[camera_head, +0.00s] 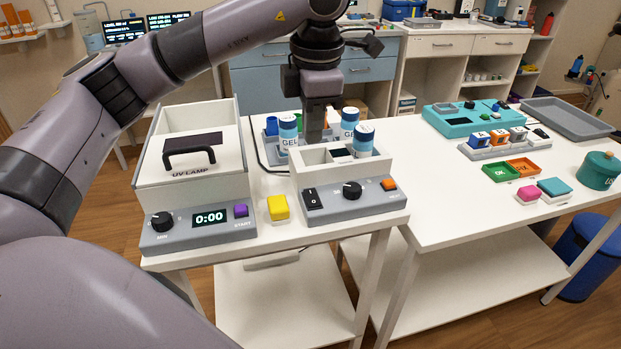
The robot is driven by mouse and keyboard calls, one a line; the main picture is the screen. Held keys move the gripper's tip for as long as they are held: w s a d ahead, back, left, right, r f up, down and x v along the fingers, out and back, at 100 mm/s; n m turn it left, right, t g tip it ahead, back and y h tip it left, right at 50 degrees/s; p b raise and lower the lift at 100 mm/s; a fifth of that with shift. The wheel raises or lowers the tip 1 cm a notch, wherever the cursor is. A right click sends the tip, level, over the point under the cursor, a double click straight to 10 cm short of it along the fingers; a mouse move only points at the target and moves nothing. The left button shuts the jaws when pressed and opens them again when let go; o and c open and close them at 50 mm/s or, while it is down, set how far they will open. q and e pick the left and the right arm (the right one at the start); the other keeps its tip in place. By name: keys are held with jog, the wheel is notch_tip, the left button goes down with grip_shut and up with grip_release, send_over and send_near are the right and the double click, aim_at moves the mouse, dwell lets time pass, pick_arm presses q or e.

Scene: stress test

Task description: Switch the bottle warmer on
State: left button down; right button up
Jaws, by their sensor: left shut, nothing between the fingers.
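The bottle warmer (318,180) is a white box with a sloping grey front panel, standing at the right of the near table. Its panel has a black rocker switch (312,198) at the left, a black knob (352,190) in the middle and an orange button (388,184) at the right. I cannot tell which side of the rocker is pressed. My left gripper (314,138) points down above the back of the warmer, shut and empty, apart from the switch. Its fingertips are partly hidden by the warmer and bottles. My right gripper is not in view.
Blue-and-white gel bottles (364,138) stand around my left gripper. A UV lamp box (190,196) with a 0:00 display stands left of the warmer, a yellow block (278,207) between them. The right table (450,200) holds trays, small blocks and a teal pot (598,172).

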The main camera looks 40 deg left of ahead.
aim_at(310, 191)
pick_arm(q)
jog(key=f, duration=0.8)
jog(key=w+a+f+p, duration=0.1)
jog(key=f, duration=0.3)
jog(key=shift+a, duration=0.1)
jog(key=shift+f, duration=0.15)
